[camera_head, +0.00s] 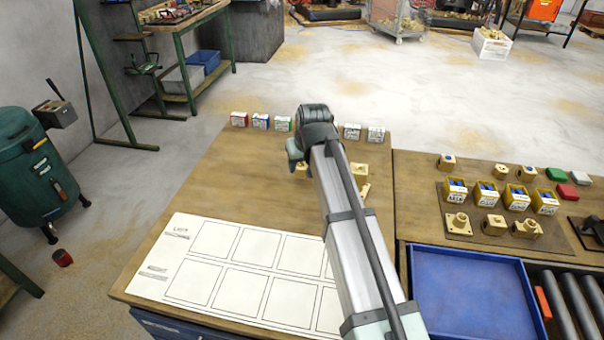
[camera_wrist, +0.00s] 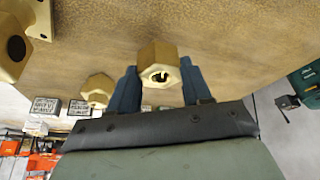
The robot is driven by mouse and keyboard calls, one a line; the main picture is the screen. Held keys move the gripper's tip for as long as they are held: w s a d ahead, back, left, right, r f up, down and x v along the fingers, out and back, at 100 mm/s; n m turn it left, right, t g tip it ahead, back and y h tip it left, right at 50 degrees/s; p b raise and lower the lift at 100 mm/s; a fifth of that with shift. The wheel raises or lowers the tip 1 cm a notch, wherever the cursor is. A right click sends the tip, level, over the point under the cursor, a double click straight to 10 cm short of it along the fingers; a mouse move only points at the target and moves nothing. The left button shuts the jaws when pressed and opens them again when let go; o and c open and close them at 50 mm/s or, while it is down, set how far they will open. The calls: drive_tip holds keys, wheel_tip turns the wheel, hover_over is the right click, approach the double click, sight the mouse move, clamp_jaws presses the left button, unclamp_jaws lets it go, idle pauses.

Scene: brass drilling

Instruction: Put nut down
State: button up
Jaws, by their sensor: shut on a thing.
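A brass hexagonal nut (camera_wrist: 158,62) with a dark hole sits between the two blue fingers of my gripper (camera_wrist: 160,84) in the wrist view. The gripper is shut on it. The tan wooden tabletop (camera_wrist: 230,30) lies beyond the nut; I cannot tell whether the nut touches it. In the head view my arm hides most of the gripper. A small brass piece (camera_head: 300,171) shows just below the wrist there; I cannot tell if it is the held nut. A white sheet with outlined squares (camera_head: 180,262) lies on the table nearer the front.
Other brass parts stand close by in the wrist view, one beside the gripper (camera_wrist: 98,88) and one at the left edge (camera_wrist: 10,50). Small labelled boxes (camera_head: 352,131) line the table's back edge. A blue tray (camera_head: 470,300) is at right.

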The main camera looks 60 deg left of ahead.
sight(303, 169)
drive_tip(key=shift+f, duration=1.85)
drive_tip(key=shift+f, duration=0.1)
drive_tip(key=o, duration=1.4)
drive_tip(key=v, duration=1.2)
drive_tip(key=shift+w, duration=0.1)
